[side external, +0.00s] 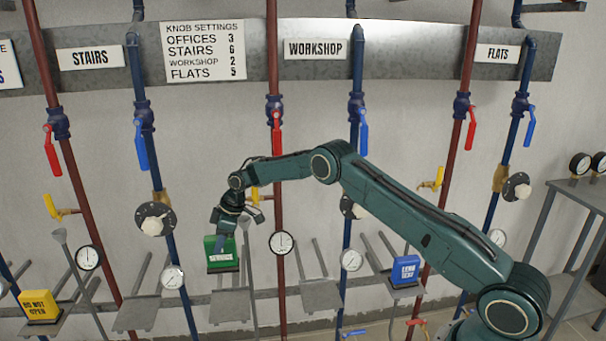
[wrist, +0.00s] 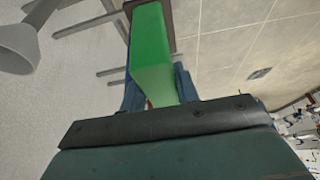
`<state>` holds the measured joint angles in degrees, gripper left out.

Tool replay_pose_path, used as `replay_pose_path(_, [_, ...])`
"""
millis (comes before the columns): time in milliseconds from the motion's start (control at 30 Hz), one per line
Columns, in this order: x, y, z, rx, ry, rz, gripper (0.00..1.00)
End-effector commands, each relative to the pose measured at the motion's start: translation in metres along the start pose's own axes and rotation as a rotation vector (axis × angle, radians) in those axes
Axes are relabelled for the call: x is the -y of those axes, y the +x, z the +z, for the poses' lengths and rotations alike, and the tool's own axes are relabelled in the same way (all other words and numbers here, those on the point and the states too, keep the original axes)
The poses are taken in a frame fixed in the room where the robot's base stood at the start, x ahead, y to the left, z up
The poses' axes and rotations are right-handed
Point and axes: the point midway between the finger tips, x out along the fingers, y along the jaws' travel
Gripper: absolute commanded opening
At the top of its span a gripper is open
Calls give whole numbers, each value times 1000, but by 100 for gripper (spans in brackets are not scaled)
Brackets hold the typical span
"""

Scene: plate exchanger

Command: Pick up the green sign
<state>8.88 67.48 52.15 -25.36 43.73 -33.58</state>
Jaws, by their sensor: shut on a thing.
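The far end of the sign meets a dark base or edge.
A yellow sign (side external: 40,305) stands at the far left and a blue sign (side external: 404,270) to the right, each on a shelf. Red and blue pipes with valves, knobs and gauges (side external: 282,243) rise close around my arm. A grey side table (side external: 580,190) stands at the right.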

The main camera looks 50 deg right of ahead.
Motion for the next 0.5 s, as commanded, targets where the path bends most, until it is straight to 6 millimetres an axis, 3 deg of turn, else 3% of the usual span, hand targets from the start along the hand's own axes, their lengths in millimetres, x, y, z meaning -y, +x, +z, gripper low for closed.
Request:
replay_pose_path(200, [-1,-26,-11,-1,0,2,4])
replay_pose_path(500, [0,-35,-14,0,0,0,4])
